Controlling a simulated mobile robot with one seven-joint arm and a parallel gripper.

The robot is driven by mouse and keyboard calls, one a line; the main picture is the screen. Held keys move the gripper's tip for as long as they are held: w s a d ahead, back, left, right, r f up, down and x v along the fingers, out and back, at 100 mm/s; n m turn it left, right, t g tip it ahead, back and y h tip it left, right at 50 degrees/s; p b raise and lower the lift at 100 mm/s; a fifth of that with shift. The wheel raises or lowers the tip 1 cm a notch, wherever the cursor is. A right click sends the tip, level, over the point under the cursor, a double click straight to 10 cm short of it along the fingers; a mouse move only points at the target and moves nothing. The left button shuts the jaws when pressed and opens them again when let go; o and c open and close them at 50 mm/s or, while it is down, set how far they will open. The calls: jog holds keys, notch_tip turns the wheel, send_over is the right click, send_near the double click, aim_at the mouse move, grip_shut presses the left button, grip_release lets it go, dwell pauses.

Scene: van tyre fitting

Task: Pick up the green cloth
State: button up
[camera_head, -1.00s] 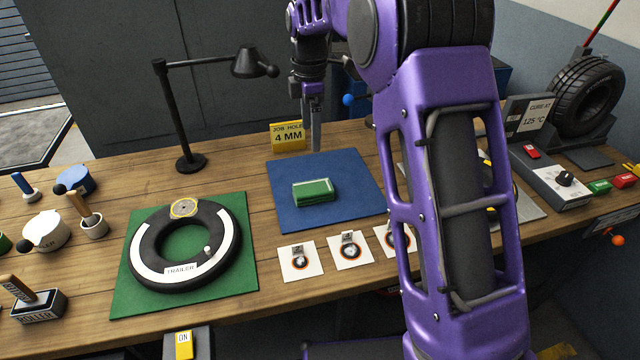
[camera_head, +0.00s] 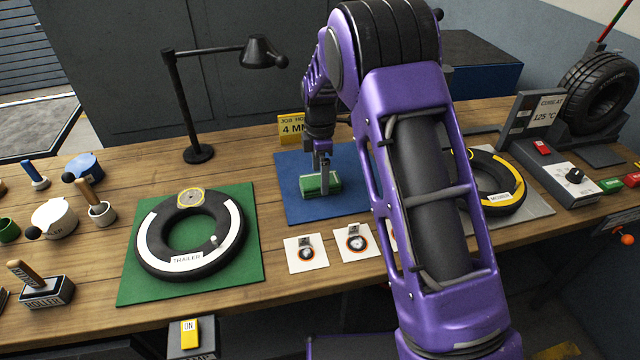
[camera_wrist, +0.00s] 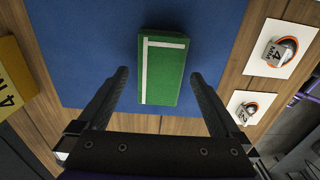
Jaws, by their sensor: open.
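The green cloth (camera_head: 313,184) is a folded block with a white stripe, lying on the blue mat (camera_head: 293,208). In the wrist view the cloth (camera_wrist: 168,72) lies ahead of and between the fingers, with the blue mat (camera_wrist: 85,50) around it. My gripper (camera_head: 324,186) is just over the cloth in the head view and partly covers it. In the wrist view my gripper (camera_wrist: 158,75) is open, with a finger on each side and a gap to the cloth. I cannot tell the exact height of the fingertips above the mat.
A trailer tyre (camera_head: 190,233) lies on a green mat (camera_head: 255,262) at left. Cards with patches (camera_head: 306,254) lie in front of the blue mat. A yellow job sign (camera_head: 291,130) stands behind it. A black lamp (camera_head: 198,152) stands at back left.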

jog(key=shift+f, duration=0.8)
jog(key=c, duration=1.3)
jog(key=shift+o, duration=0.2)
notch_tip(320, 180, up, 10)
